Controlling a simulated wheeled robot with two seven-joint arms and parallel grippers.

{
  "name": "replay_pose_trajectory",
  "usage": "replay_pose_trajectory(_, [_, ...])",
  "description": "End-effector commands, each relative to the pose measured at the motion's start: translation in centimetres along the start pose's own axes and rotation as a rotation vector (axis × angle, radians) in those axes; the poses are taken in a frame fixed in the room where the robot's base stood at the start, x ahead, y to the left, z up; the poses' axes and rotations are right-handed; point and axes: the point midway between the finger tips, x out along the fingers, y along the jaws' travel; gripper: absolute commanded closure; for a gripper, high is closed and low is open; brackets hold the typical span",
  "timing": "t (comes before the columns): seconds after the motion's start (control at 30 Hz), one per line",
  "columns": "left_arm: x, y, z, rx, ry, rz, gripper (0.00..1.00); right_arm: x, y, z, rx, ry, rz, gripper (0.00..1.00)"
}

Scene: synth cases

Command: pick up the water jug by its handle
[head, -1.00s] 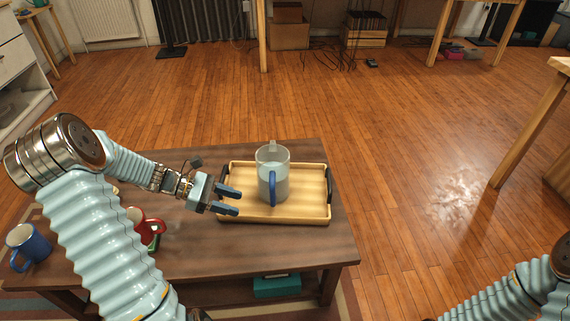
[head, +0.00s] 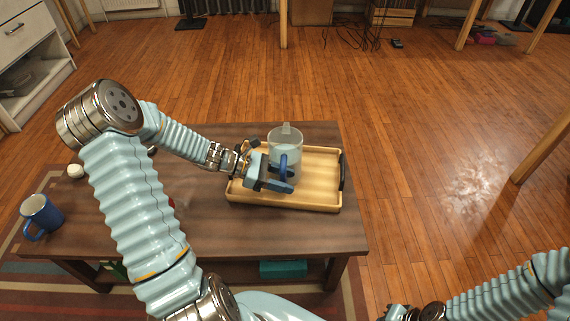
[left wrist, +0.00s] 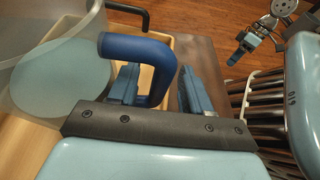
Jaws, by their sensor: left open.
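The clear water jug (head: 286,141) with a blue handle (head: 283,163) stands upright on a wooden tray (head: 318,194). Its handle faces my side. My left gripper (head: 286,180) is open at the handle, its two blue fingers low beside it. In the left wrist view the jug (left wrist: 60,75) fills the left side, and the handle (left wrist: 150,52) curves down between the two open fingers (left wrist: 160,90). I cannot tell whether a finger touches it. My right gripper (left wrist: 246,46) shows small in the left wrist view; its jaw state is unclear.
The tray sits on a dark wooden table (head: 240,230), with a black tray handle (head: 343,170) at its right. A blue mug (head: 40,216) stands at the table's left. My left arm hides much of the table's left part.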

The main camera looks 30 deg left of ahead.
Motion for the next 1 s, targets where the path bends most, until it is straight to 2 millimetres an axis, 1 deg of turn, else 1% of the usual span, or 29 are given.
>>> replay_pose_trajectory(0.03, [0.76, -0.03, 0.01, 0.000, -0.002, -0.003, 0.52, 0.03, 0.01, 0.00, 0.000, 0.000, 0.000, 1.00])
replay_pose_trajectory(0.13, [1.54, -0.01, 0.00, -0.001, -0.001, -0.001, 0.52, 0.03, 0.01, -0.01, 0.000, 0.000, 0.000, 1.00])
replay_pose_trajectory(0.37, [1.68, 0.02, 0.00, -0.001, 0.000, 0.001, 0.52, 0.03, 0.01, -0.01, 0.000, 0.000, 0.000, 1.00])
replay_pose_trajectory(0.5, [1.66, 0.02, -0.01, 0.000, 0.000, 0.000, 0.73, 0.03, 0.01, -0.01, 0.000, 0.000, 0.000, 1.00])
replay_pose_trajectory(0.67, [1.64, 0.03, -0.01, 0.000, 0.000, 0.001, 0.98, 0.03, 0.01, -0.01, 0.000, 0.000, 0.000, 1.00])
replay_pose_trajectory(0.7, [1.64, 0.02, -0.01, 0.000, 0.000, 0.001, 1.00, 0.03, 0.01, -0.01, 0.000, 0.000, 0.000, 1.00])
replay_pose_trajectory(1.0, [1.63, 0.03, -0.01, 0.000, 0.000, 0.001, 1.00, 0.03, 0.01, -0.01, 0.000, 0.000, 0.000, 1.00])
